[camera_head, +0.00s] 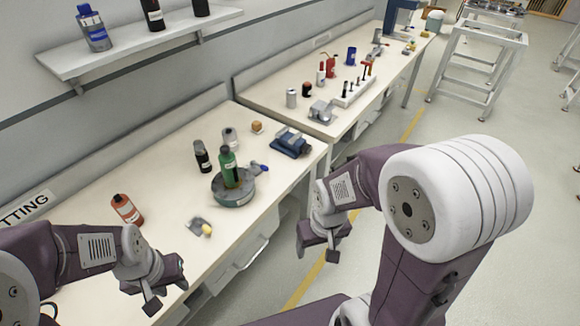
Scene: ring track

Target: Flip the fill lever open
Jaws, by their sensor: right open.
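A round grey-green unit (236,195) stands on the near bench with a green bottle (229,166) upright on it. A small blue handle (259,168) shows at its back right; I cannot tell whether this is the fill lever or how it is set. A small metal piece with a yellow knob (207,230) lies nearer the bench front. My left gripper (166,293) is open and empty near the bench's front edge, below the metal piece in the picture. My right gripper (318,250) is open and empty over the floor, right of the bench. Neither touches these things.
An orange bottle (127,209), a dark bottle (202,157) and a blue vise (291,143) stand on the near bench (165,195). A wall shelf (150,42) holds several bottles. A second bench (268,80) with tools continues behind.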

